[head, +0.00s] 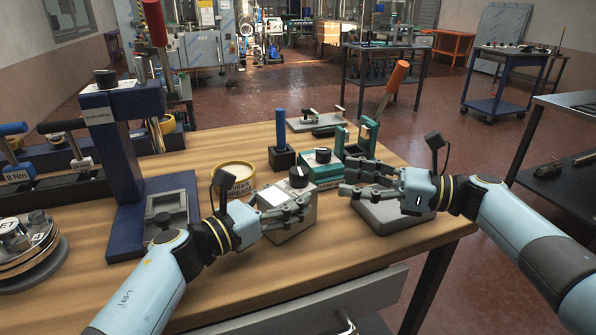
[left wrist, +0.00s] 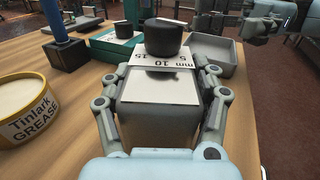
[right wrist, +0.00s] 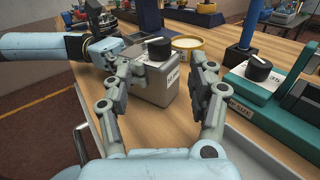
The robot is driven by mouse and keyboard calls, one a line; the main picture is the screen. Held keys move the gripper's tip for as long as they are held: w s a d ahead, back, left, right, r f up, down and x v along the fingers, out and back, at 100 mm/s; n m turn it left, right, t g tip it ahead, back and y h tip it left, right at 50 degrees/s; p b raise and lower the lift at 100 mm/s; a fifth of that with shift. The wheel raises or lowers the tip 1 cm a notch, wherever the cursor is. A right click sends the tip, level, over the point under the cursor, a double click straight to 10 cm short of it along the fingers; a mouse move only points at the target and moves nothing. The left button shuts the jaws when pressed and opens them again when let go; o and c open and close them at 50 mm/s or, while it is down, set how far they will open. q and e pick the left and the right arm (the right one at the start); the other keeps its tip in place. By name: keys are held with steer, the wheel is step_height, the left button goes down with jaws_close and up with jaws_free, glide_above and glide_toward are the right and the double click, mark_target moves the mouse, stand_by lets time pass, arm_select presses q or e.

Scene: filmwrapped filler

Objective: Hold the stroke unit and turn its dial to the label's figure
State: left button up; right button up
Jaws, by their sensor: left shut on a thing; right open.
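The stroke unit (head: 296,222) is a grey box near the table's front edge, with a black dial (head: 298,177) and a pale scale plate on top. My left gripper (head: 285,212) is shut on the box, a finger along each side. My right gripper (head: 352,177) is open and empty to the right of the unit, clear of the dial. In the right wrist view a white label (right wrist: 173,79) shows on the box's side; its figure is too small to read surely.
A teal unit (head: 320,171) with its own black dial stands just behind. A grey tray (head: 395,222) lies beneath my right gripper. A grease tin (head: 236,180), a blue-handled tool in a block (head: 281,130) and a blue press frame (head: 128,165) stand nearby. Bare wood lies in front.

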mark_target(298, 170)
steer(key=x, duration=1)
steer(key=shift+a, duration=0.25)
jaws_close()
